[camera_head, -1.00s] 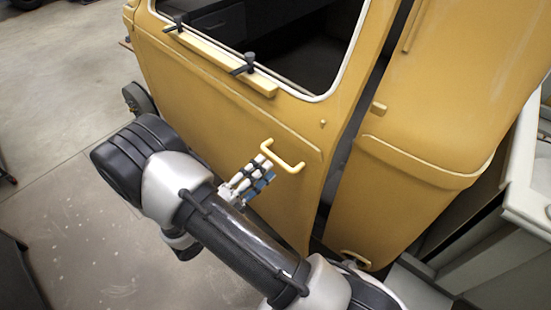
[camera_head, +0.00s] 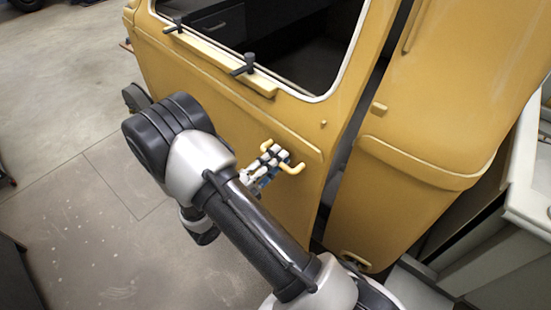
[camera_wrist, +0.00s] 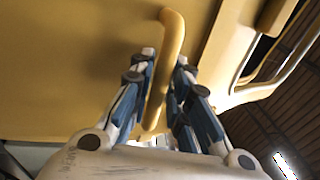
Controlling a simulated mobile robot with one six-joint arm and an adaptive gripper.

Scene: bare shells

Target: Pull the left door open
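The left door (camera_head: 225,115) is a yellow panel with a pale-rimmed window opening, and its lower part stands close to my gripper. Its handle is a yellow bar bent at both ends (camera_head: 293,168). My gripper (camera_head: 275,153) is at this handle and hides its middle in the head view. In the wrist view the handle (camera_wrist: 172,40) runs between the two fingers (camera_wrist: 165,62), one on each side. The fingers look spread around the bar, and firm contact cannot be made out.
Pale grey cabinet-like pieces (camera_head: 500,250) are at the right. Bare concrete floor (camera_head: 90,200) lies open at the left.

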